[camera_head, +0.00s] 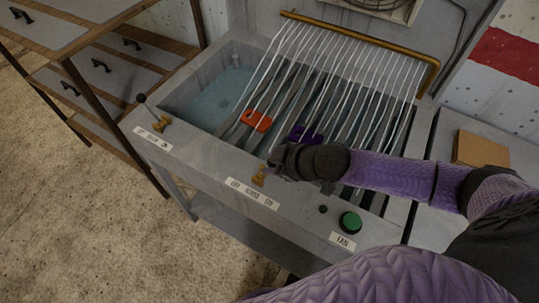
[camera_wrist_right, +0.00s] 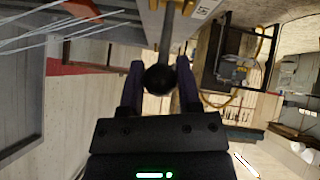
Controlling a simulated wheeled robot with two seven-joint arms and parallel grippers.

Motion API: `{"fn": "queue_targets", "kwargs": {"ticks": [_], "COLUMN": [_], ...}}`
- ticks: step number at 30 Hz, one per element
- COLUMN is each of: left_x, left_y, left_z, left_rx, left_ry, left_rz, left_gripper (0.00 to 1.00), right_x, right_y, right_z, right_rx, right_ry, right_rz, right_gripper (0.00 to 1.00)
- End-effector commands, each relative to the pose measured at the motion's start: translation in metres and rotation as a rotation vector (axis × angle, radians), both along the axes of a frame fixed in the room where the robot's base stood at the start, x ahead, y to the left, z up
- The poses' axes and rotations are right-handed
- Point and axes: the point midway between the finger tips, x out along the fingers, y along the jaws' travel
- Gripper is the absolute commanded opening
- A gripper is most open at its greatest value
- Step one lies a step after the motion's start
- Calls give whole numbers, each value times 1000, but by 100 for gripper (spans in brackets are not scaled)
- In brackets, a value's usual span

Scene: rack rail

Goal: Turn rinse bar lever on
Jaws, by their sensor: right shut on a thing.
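The rinse bar lever shows its brass base (camera_head: 259,178) on the sink's front rim, above a white label (camera_head: 252,193) with OFF and ON at its ends. My right gripper (camera_head: 280,160) is at this lever, its arm reaching in from the right. In the right wrist view, the lever's grey rod (camera_wrist_right: 167,30) ends in a dark ball knob (camera_wrist_right: 159,79), which sits between the two fingers of the shut gripper. The head view hides the knob behind the gripper. A brass rinse bar (camera_head: 370,43) runs along the sink's back. My left gripper is not in view.
A second lever (camera_head: 161,124) with a dark knob stands at the rim's left. A green FAN button (camera_head: 350,222) is to the right. Orange (camera_head: 257,121) and purple (camera_head: 305,135) pieces sit among thin white lines over the water. A drawer cabinet (camera_head: 85,70) stands left.

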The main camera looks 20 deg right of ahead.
Motion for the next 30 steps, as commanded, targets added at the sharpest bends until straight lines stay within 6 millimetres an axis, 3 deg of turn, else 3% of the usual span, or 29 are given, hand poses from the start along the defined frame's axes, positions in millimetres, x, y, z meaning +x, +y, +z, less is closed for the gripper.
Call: {"fn": "queue_targets", "kwargs": {"ticks": [19, 20, 21, 24, 30], "left_x": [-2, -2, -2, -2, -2], "left_y": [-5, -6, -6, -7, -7], "left_z": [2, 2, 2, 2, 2], "left_rx": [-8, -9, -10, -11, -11], "left_ry": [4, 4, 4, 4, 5], "left_rz": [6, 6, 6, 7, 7], "left_gripper": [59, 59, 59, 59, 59], "right_x": [-6, -7, -6, -6, -5], "right_y": [-4, -4, -4, -4, -3], "right_z": [-7, -7, -7, -6, -5], "right_rx": [-10, -10, -10, -7, -6], "right_ry": [19, 19, 19, 15, 12], "right_rz": [-3, -3, -3, -3, -2], "right_gripper": [0, 49, 57, 77, 77]}}
